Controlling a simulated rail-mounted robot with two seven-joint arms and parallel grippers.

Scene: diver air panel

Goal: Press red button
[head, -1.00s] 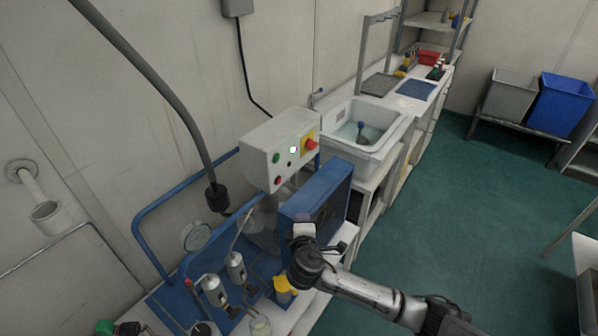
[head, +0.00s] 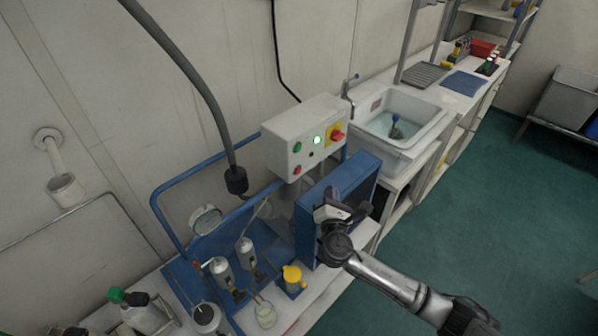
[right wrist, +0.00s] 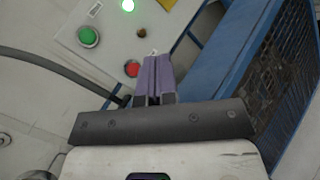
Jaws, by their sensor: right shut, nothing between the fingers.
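The red button (head: 297,170) is a small round one at the lower left of the pale control box's front, below a green button (head: 297,146). In the right wrist view the red button (right wrist: 132,68) shows just left of my fingertips, with the green button (right wrist: 88,37) farther up and left. My right gripper (head: 332,197) is shut and empty, in front of the box and below right of the red button in the head view. Its purple fingers (right wrist: 155,66) point towards the box face; I see no contact. My left gripper is not in view.
The control box (head: 280,155) also has a lit green lamp (head: 317,139) and a red knob on yellow (head: 338,135). A blue cabinet (head: 350,187) stands close beside my right gripper. A thick grey hose (head: 205,95) hangs left of the box. A sink (head: 410,120) stands behind.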

